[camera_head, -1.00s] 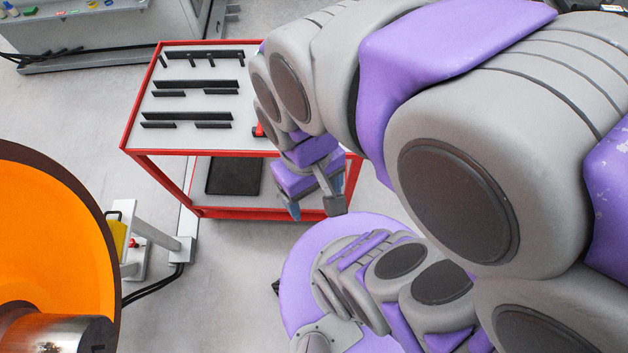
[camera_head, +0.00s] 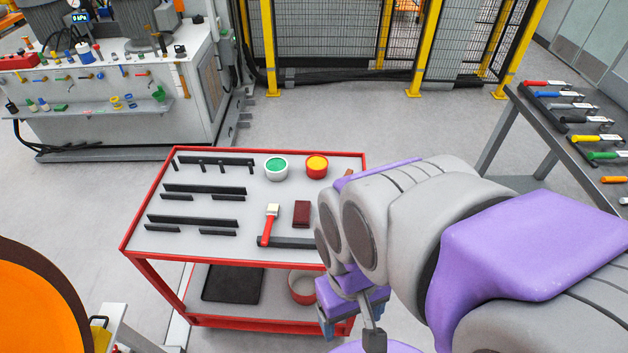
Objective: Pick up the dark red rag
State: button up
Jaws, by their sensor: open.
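The dark red rag (camera_head: 302,214) is a small folded block lying flat on the light top of the red-framed cart (camera_head: 250,264), right of a brush with a red handle (camera_head: 268,228). My gripper (camera_head: 350,335) is at the lower right, in front of the cart's right front corner. It points down, with its fingers apart and nothing seen between them. It is apart from the rag, nearer the camera. My arm hides the cart's right end.
A green-filled white pot (camera_head: 276,168) and a yellow-filled red pot (camera_head: 316,166) stand behind the rag. Dark rails lie on the left of the cart top. An orange wheel (camera_head: 40,305) is at lower left. A tool table (camera_head: 540,130) stands at right.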

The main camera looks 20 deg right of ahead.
aim_at(302, 209)
jog(key=z, duration=0.15)
jog(key=u, duration=2.35)
jog(key=z, duration=2.35)
jog(key=i+j+z, duration=0.1)
jog(key=z, duration=0.15)
jog(key=i+j+z, duration=0.1)
jog(key=i+z, duration=0.15)
